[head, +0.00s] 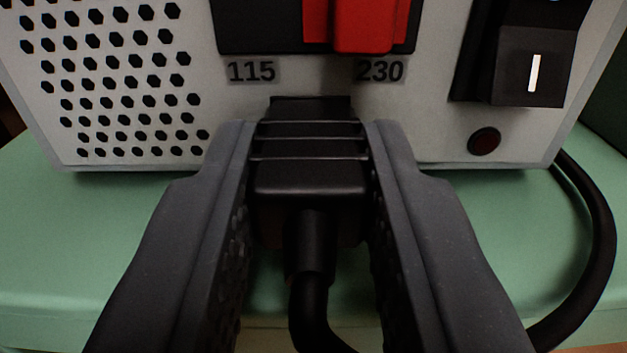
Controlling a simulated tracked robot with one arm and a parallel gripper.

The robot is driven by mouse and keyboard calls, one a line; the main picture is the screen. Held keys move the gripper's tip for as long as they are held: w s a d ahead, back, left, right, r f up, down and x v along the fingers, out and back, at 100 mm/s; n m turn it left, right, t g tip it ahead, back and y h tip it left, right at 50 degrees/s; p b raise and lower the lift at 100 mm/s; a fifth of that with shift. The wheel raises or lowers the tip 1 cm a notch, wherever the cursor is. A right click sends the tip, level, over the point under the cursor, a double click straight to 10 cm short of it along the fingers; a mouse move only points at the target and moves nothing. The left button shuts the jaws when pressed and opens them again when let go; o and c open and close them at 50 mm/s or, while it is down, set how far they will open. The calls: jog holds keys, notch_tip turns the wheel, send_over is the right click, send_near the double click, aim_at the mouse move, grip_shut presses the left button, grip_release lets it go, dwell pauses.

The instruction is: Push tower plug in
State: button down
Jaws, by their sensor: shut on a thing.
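My gripper (311,140) is shut on a black ribbed plug (310,178), one finger against each side. The plug points at the lower part of a light grey power supply panel (225,120). Its front end is at the panel just below and between the "115" and "230" labels. The plug covers the inlet there, so I cannot tell how deep it sits. A black cable (310,265) runs from the plug's back down toward the bottom of the view.
Above is a red voltage slider (365,25). At right are a black rocker switch (533,65) and a dark red round light (484,141). The cable curves at far right (598,215) over the green surface (70,250). Hexagonal vent holes fill the panel's left.

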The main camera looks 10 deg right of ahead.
jog(key=shift+w+r, duration=0.2)
jog(key=shift+r, duration=0.05)
jog(key=c, duration=1.2)
grip_release()
jog(key=shift+w+f, duration=0.1)
jog(key=shift+f, duration=0.05)
jog(key=p+v, duration=0.2)
jog(key=v, duration=1.1)
jog(key=shift+s+p, duration=0.35)
jog(key=shift+s, duration=0.05)
jog(key=shift+f, duration=0.15)
